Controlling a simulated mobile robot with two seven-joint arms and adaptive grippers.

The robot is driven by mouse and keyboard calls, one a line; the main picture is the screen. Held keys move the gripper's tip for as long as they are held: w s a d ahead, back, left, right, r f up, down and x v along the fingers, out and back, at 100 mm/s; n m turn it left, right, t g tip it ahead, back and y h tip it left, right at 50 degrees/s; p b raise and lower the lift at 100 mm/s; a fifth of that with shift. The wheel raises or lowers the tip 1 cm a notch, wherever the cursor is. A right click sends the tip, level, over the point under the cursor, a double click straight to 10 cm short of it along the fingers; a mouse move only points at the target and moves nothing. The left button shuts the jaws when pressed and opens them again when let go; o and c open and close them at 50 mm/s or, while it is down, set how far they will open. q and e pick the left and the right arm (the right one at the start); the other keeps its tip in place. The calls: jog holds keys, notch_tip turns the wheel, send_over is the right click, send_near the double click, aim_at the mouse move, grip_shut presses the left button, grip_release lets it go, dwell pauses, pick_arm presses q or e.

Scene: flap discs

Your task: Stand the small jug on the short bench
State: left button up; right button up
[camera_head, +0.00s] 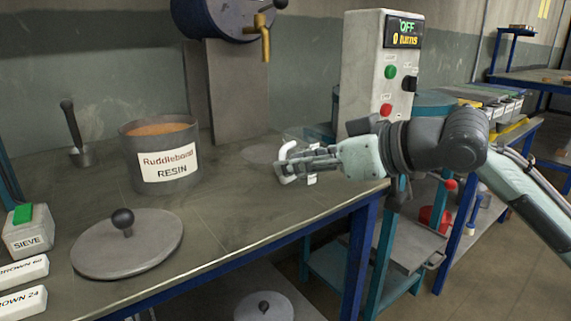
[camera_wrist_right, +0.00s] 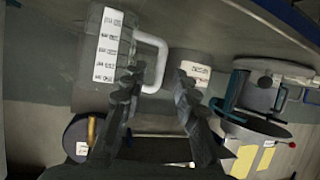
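The small jug (camera_head: 303,140) is see-through with a white handle and stands near the right end of the long bench (camera_head: 225,225), mostly hidden by my right gripper. In the right wrist view the jug (camera_wrist_right: 92,60) shows its white scale strip and its handle reaching toward the fingers. My right gripper (camera_head: 290,163) is at the handle; in the wrist view its fingers (camera_wrist_right: 158,85) are apart, with the handle's end near or between them. Contact cannot be told. I cannot tell which surface is the short bench. My left gripper is not in view.
A resin pot (camera_head: 160,175), a round lid (camera_head: 127,243) and a sieve box (camera_head: 27,235) are on the long bench. A control box (camera_head: 362,75) stands behind my right arm. A blue-legged bench with bins (camera_head: 505,110) is at right. The bench's front middle is clear.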

jog(key=v, duration=0.8)
jog(key=shift+s+d+r, duration=0.15)
jog(key=shift+d, duration=0.05)
